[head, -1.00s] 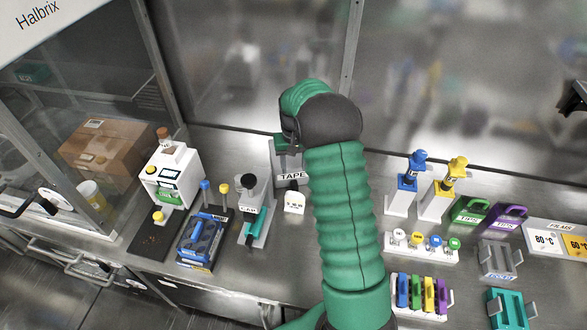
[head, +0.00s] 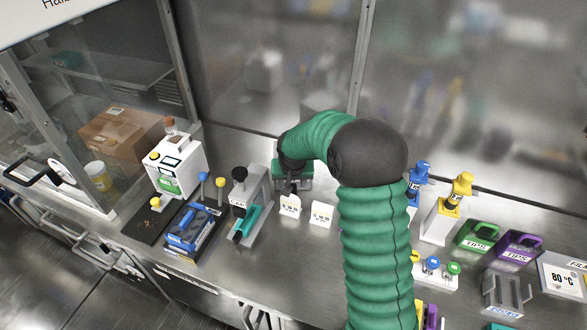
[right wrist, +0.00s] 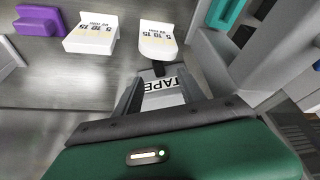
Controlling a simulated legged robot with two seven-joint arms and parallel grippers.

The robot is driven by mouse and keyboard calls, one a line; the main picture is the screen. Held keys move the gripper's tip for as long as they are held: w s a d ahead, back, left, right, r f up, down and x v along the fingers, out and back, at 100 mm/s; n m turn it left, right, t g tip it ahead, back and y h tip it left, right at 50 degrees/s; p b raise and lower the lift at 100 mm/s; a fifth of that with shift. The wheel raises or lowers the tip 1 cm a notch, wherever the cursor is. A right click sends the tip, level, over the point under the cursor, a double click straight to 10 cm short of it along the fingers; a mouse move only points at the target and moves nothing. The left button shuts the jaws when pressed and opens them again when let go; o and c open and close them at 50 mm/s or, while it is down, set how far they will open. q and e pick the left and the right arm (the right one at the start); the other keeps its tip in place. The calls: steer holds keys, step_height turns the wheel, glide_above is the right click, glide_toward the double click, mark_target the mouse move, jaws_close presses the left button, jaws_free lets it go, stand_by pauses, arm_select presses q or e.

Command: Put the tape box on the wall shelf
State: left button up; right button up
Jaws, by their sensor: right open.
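The TAPE label (right wrist: 163,88) shows in the right wrist view on a grey and white piece directly in front of my right gripper (right wrist: 160,95). In the head view my right gripper (head: 291,184) is at the back of the bench against the wall, behind two white blocks. It is open, with the labelled piece between or just beyond its fingers; I cannot tell if they touch it. My arm and gripper hide most of that spot in the head view. My left gripper is not in view. I cannot make out a wall shelf.
Two small white blocks (head: 321,214) stand just in front of my right gripper. A grey device (head: 249,204), a blue rack (head: 192,229) and a white dispenser (head: 176,165) stand to the left. Bottles (head: 450,207) and tip boxes (head: 480,236) stand to the right.

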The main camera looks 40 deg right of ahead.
mark_target(294, 191)
steer(key=x, duration=1.1)
steer(key=shift+d+f, duration=0.1)
steer(key=shift+d, duration=0.2)
steer(key=shift+s, duration=0.1)
steer(key=shift+c, duration=0.7)
jaws_close()
